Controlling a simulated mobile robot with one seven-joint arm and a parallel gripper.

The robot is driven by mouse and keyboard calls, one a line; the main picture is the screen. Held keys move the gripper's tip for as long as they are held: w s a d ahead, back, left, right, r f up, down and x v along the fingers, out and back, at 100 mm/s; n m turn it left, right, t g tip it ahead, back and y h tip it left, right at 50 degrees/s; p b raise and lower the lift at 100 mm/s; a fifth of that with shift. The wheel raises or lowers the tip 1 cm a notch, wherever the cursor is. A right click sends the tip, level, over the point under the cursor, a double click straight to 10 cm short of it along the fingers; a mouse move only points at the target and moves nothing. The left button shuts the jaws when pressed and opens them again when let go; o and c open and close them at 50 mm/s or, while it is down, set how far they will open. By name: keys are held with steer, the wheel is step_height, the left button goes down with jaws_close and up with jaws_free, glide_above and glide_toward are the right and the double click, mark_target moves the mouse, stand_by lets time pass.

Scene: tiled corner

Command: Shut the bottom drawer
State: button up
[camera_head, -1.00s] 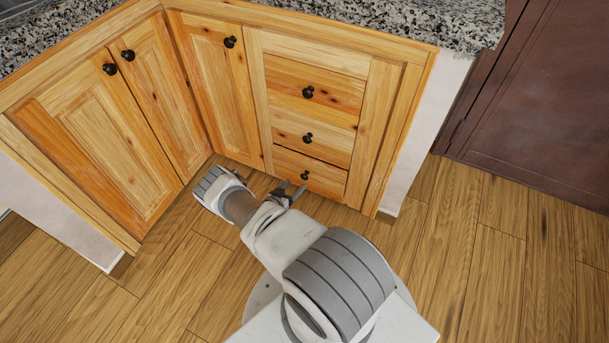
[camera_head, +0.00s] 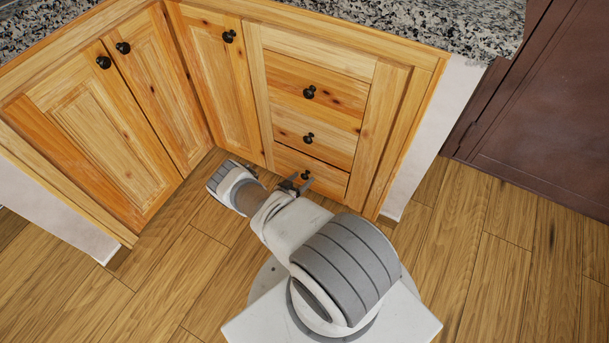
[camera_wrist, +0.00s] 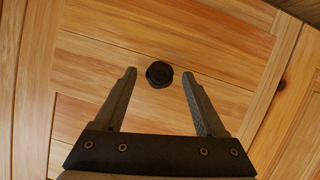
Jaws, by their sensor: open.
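The bottom drawer (camera_head: 330,180) is the lowest of three wooden drawers in the cabinet. A dark line runs along its top edge, so it looks slightly out, though the gap is small. Its round black knob (camera_head: 306,175) is on its front, and it also shows in the wrist view (camera_wrist: 159,74). My gripper (camera_head: 300,184) is low in front of this drawer, with its fingers pointing at the front. In the wrist view my gripper (camera_wrist: 159,80) is open, with the knob between and just beyond the fingertips. I cannot tell whether any finger touches the drawer.
The upper drawer (camera_head: 340,85) and middle drawer (camera_head: 335,135) look flush. Cabinet doors (camera_head: 105,135) stand shut at the left, forming a corner. A granite counter (camera_head: 420,22) lies above. Wood floor (camera_head: 480,260) is clear to the right, before a dark brown door (camera_head: 560,120).

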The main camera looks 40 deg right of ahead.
steer(key=shift+w+d+f, duration=0.1)
steer(key=shift+d, duration=0.15)
jaws_close()
stand_by(0.4)
stand_by(1.1)
